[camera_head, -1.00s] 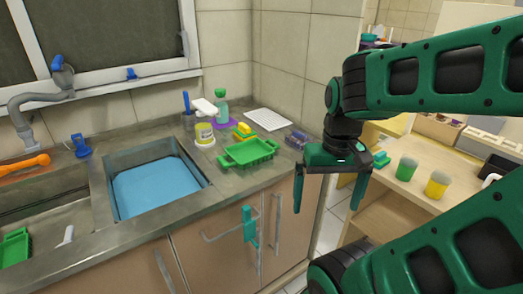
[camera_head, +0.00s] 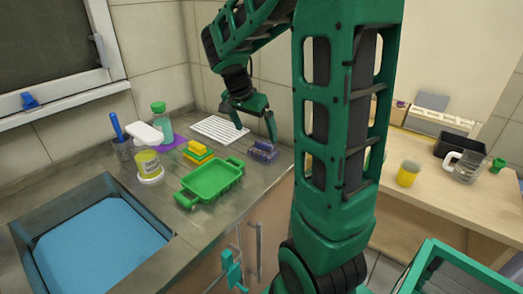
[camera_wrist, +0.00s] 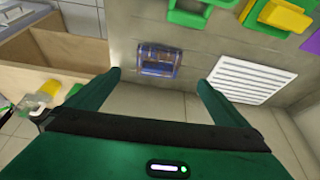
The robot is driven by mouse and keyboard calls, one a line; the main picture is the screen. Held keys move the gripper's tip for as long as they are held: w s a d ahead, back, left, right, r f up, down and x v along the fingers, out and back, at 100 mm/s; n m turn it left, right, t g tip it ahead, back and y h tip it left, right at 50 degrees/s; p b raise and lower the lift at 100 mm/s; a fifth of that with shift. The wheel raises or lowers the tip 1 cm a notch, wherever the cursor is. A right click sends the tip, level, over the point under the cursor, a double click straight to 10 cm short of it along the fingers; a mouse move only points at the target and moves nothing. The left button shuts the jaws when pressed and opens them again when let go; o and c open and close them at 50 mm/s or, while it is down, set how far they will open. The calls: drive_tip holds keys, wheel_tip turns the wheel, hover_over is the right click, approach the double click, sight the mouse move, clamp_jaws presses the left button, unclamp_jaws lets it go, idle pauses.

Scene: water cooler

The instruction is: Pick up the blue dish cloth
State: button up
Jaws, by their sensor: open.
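A small dark blue item (camera_head: 262,152) lies on the counter near its right edge. It also shows in the wrist view (camera_wrist: 158,62) as a blue block with pale ends; I cannot tell for certain whether it is a folded cloth. My gripper (camera_head: 256,132) is open and empty, pointing down above and just behind this item. In the wrist view my gripper's fingertips (camera_wrist: 160,79) stand apart, with the item ahead between them and not touched.
A green tray (camera_head: 211,182), a white ribbed mat (camera_head: 219,131), yellow and green sponges (camera_head: 198,150) and a soap bottle (camera_head: 161,122) stand near on the counter. The sink (camera_head: 100,250) is at left. A wooden table (camera_head: 430,195) with a yellow cup (camera_head: 408,173) is at right.

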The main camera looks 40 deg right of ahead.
sight(264, 143)
drive_tip(key=x, duration=0.3)
drive_tip(key=d+x, duration=0.1)
drive_tip(key=x, duration=0.1)
drive_tip(key=shift+s+r, duration=0.15)
drive_tip(key=shift+s, duration=0.15)
drive_tip(key=x, duration=0.5)
drive_tip(key=shift+w+d, duration=0.15)
drive_tip(key=shift+d, duration=0.05)
drive_tip(key=c, duration=1.1)
